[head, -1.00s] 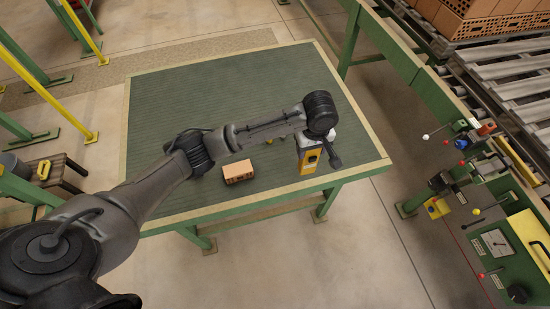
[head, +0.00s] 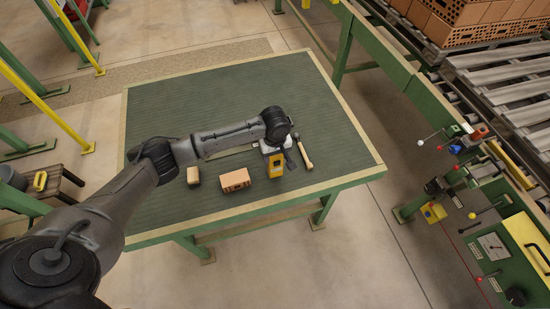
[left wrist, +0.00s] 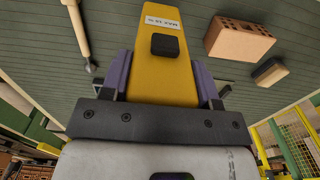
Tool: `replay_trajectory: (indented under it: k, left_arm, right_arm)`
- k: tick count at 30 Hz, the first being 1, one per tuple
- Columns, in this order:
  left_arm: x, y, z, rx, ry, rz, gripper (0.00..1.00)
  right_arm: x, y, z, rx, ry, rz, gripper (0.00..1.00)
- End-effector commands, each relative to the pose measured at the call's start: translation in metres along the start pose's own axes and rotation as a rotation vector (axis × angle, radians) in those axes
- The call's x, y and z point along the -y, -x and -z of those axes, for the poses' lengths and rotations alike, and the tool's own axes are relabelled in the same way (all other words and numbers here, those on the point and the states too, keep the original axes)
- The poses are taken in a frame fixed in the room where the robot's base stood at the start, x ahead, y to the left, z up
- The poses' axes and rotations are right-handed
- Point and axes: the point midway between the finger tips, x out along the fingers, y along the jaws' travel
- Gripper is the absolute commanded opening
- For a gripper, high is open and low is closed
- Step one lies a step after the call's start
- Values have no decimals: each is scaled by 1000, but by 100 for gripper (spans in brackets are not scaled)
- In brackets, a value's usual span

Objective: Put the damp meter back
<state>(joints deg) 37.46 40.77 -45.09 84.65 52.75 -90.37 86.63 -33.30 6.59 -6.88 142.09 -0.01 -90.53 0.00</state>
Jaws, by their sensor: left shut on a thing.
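The damp meter, a yellow body with a dark square patch and a white label, shows in the head view (head: 276,168) over the front right part of the green-topped table (head: 225,95). In the left wrist view the meter (left wrist: 165,70) stands between the purple-padded fingers. My left gripper (head: 272,151) is shut on it and points down. I cannot tell whether the meter touches the table top. My right gripper is in neither view.
A hollow orange brick (head: 235,181) and a small wood-and-dark block (head: 193,175) lie left of the meter. A wooden-handled tool (head: 303,152) lies close on its right. The table's back is clear. A control panel (head: 500,255) and roller conveyor (head: 510,85) stand at right.

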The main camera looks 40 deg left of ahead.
Motion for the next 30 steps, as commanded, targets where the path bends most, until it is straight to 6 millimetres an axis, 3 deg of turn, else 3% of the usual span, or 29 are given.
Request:
replay_trajectory:
  k: [7,20,21,28,30]
  left_arm:
    - [0,-25,0,-1,0,1,23]
    - [0,-29,-1,0,-1,0,23]
    - [0,-30,-1,0,-1,0,57]
    - [0,-30,0,-1,-1,0,79]
    - [0,-30,0,-1,-1,0,81]
  right_arm:
    - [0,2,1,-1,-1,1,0]
    - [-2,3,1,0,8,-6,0]
    - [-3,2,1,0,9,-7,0]
    - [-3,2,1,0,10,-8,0]
    - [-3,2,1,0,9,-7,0]
